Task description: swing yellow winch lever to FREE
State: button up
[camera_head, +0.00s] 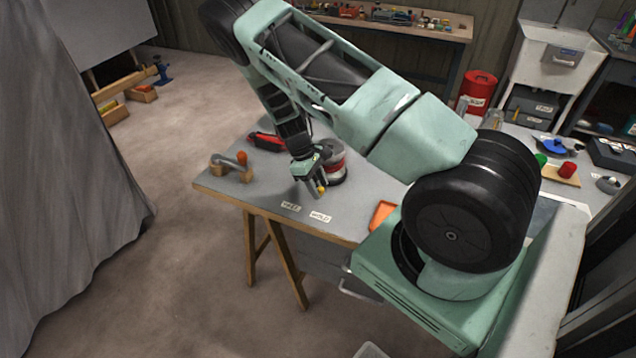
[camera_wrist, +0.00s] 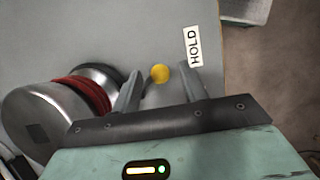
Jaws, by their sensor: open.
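The winch (camera_head: 335,163), a metal drum with a red band, stands on the grey table and is partly hidden by my arm in the head view. It also shows in the wrist view (camera_wrist: 84,95) at the left. The yellow lever knob (camera_wrist: 160,73) lies between my open fingers, near their tips; I cannot tell whether they touch it. The knob also shows in the head view (camera_head: 321,189), beside my gripper (camera_head: 312,190). The HOLD label (camera_wrist: 194,46) is just beyond the right finger. In the head view the FREE label (camera_head: 291,206) lies left of the HOLD label (camera_head: 320,216).
A red and black tool (camera_head: 266,141) and a wooden block with a metal handle (camera_head: 232,168) lie on the table (camera_head: 262,191) to the left. An orange tray (camera_head: 382,214) lies to the right. The table's front edge is close to the labels.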

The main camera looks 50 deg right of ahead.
grip_shut()
jog(key=shift+w, duration=0.1)
jog(key=m+b, duration=0.1)
jog(key=w+m+y+b, duration=0.1)
jog(key=m, duration=0.1)
jog(key=w+a+m+b, duration=0.1)
jog(key=m, duration=0.1)
jog(key=shift+f+y+b, duration=0.15)
jog(key=shift+y+b, duration=0.15)
jog(key=shift+y, duration=0.1)
jog(key=shift+w+m+y+b, duration=0.45)
jog(key=shift+w+m+b, duration=0.2)
jog(key=shift+m, duration=0.6)
jog(key=shift+w+m+y+b, duration=0.5)
jog(key=shift+w+m, duration=0.1)
jog(key=shift+m, duration=0.65)
jog(key=shift+r, duration=0.2)
jog(key=shift+w, duration=0.1)
grip_release()
